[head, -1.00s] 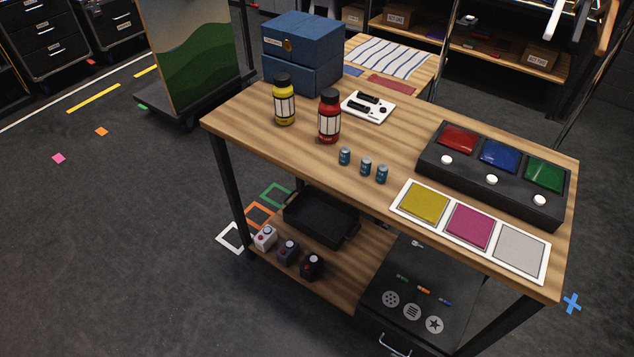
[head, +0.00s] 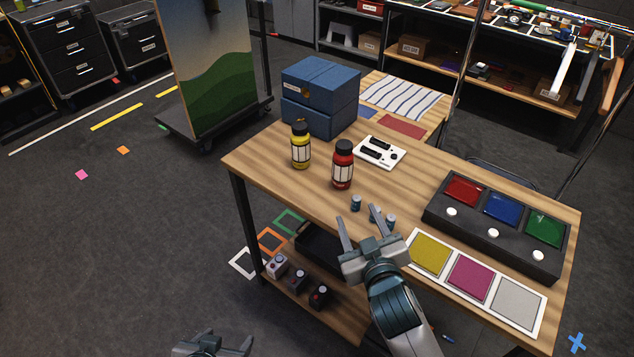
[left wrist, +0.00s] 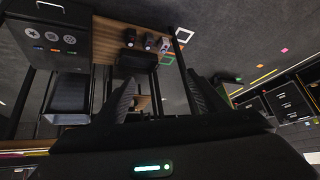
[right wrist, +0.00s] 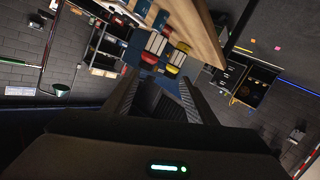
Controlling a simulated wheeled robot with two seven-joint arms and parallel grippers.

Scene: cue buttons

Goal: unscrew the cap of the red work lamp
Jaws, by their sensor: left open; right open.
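The red work lamp (head: 342,168), a bottle-shaped red body with a white label and black cap, stands upright on the wooden table. It also shows in the right wrist view (right wrist: 150,57). A similar yellow lamp (head: 301,149) stands to its left. My right gripper (head: 358,217) is open and empty, at the table's front edge, nearer than the red lamp and apart from it. It partly covers the small blue batteries (head: 356,203). My left gripper (head: 212,338) is open and empty, low at the bottom edge, away from the table; its wrist view shows the lower shelf.
A white charger-like tray (head: 381,153) lies behind the red lamp, and a blue box (head: 320,97) stands at the back left. A black button box (head: 495,227) and a colour-pad strip (head: 470,278) are at right. The lower shelf (left wrist: 103,52) holds small items.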

